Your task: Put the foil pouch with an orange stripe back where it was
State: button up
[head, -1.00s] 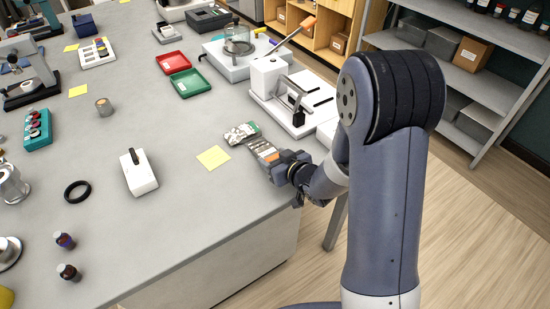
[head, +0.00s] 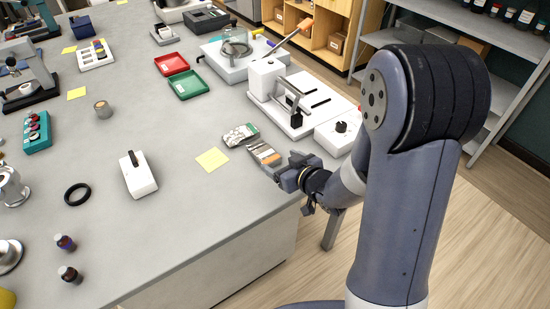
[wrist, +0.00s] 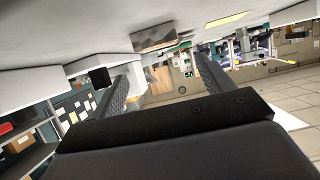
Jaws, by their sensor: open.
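The foil pouch with an orange stripe (head: 265,154) lies on the grey bench near its right edge. Another foil pouch, with a green stripe (head: 240,135), lies just beyond it, close by. My gripper (head: 283,176) is at the bench edge, just to the near right of the orange-striped pouch, open and apparently clear of it. In the wrist view, my gripper (wrist: 165,75) has its fingers spread with nothing held between them. The pouches show small beyond the fingers, the nearer one (wrist: 152,39) being the orange-striped pouch as far as I can tell.
A yellow note (head: 212,159) lies left of the pouches. A white press (head: 290,100) and a white box with a dark knob (head: 340,132) stand behind, to the right. A white block-shaped device (head: 138,175) stands further left. Bare bench lies in front of the note.

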aim_at(268, 156)
jog(key=v, duration=0.7)
jog(key=x, duration=1.2)
jog(key=shift+w+f, duration=0.1)
jog(key=shift+f, duration=0.35)
jog(key=shift+f+b, duration=0.2)
jog(key=shift+b, duration=0.1)
jog(key=shift+r, duration=0.15)
